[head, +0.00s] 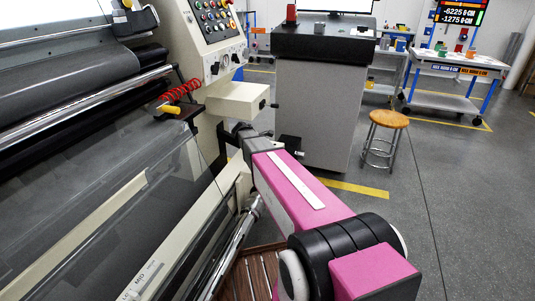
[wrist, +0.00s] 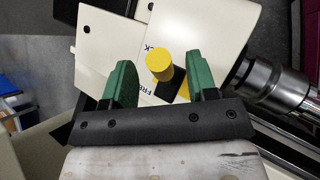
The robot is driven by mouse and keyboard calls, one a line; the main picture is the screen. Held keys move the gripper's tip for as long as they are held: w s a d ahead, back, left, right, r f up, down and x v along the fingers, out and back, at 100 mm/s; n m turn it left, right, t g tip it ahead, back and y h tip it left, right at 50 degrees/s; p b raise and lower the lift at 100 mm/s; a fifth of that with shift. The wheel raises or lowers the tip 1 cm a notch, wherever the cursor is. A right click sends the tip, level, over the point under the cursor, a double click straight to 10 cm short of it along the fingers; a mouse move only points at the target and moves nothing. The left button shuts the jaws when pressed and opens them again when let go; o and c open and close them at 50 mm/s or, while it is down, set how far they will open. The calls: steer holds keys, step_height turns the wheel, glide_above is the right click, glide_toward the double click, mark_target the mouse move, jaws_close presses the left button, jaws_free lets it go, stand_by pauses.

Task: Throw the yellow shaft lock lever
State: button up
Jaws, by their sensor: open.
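The yellow shaft lock lever shows in the wrist view as a yellow cylindrical knob (wrist: 160,65) on a black arm (wrist: 170,85), in front of a cream plate. Partly hidden lettering, "FRE" and a "K", is on the plate beside it. My gripper (wrist: 162,70) is open, with one green finger on each side of the knob. A gap shows between the knob and each finger, so it is not gripped. In the head view my gripper (head: 243,131) is at the machine's side below the cream box; the lever cannot be made out there.
A steel shaft end (wrist: 275,85) lies close to the right finger. In the head view a cream box (head: 236,100), a control panel (head: 213,20) and a red coiled hose (head: 182,91) are near my arm. A grey cabinet (head: 318,95) stands behind; open floor lies right.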

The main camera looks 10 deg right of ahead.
steer(key=v, duration=0.6)
steer(key=shift+a, duration=0.1)
steer(key=s+a+f+m+g+y, duration=0.1)
steer(key=s+f+m+y, duration=0.3)
steer(key=s+m, duration=0.4)
steer(key=s+a+f+m+g+y, duration=0.1)
steer(key=s+f+m+y, duration=0.2)
steer(key=s+m, duration=0.5)
steer(key=s+f, duration=0.1)
steer(key=s, duration=0.9)
steer(key=shift+s+f+y, duration=0.2)
steer(key=shift+f+y, duration=0.05)
steer(key=shift+y, duration=0.15)
